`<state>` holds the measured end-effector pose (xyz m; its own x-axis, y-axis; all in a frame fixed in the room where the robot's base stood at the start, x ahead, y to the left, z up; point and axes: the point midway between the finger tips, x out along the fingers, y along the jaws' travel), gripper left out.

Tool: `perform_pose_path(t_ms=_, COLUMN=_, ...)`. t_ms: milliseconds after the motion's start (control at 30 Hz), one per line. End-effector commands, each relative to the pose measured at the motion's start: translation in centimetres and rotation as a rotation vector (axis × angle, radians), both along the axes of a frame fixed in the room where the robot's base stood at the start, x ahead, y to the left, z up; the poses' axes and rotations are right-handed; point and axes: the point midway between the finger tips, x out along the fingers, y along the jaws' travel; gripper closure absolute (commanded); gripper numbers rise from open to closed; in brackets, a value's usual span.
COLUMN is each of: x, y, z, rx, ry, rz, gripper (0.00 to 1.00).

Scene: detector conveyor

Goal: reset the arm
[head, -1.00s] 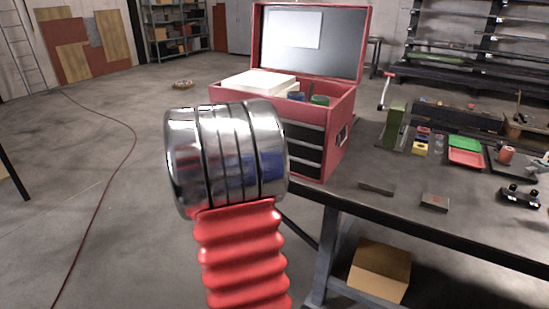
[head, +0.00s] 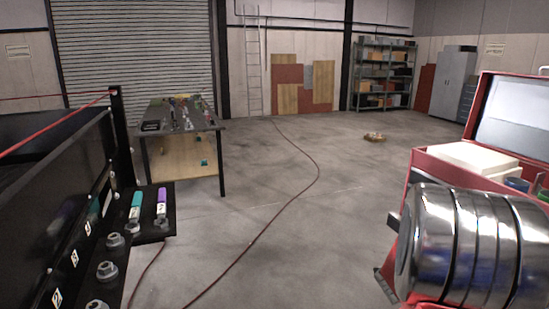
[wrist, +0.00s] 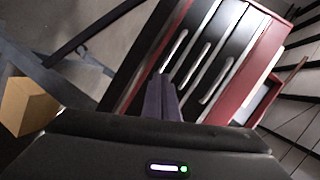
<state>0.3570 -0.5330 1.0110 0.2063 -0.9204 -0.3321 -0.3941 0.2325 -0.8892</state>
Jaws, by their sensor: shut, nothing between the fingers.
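My gripper (wrist: 163,98) shows in the wrist view as dark fingers close together, shut and empty, pointing toward the drawers of the red toolbox (wrist: 253,60). The wrist view is tilted, so the toolbox looks slanted. How far the fingertips are from the drawers I cannot tell. In the head view my chrome and red arm stands at the lower right, in front of the toolbox (head: 424,165), and hides much of it. My fingertips cannot be made out in the head view.
A black conveyor unit (head: 90,200) with several grey knobs stands at the left, with a teal item (head: 136,205) and a purple item (head: 161,203) on its edge. A workbench (head: 213,126) stands behind it. The wrist view shows a cardboard box (wrist: 27,105).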

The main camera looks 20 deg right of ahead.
Motion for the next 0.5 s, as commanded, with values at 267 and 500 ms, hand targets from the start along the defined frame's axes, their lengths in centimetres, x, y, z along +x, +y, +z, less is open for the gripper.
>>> perform_pose_path(t_ms=267, x=5.0, y=7.1, z=-2.8, rx=0.153, ry=0.234, rz=0.374, gripper=1.0)
perform_pose_path(t_ms=500, x=8.0, y=16.2, z=-3.3, rx=0.22, ry=0.448, rz=0.738, gripper=1.0)
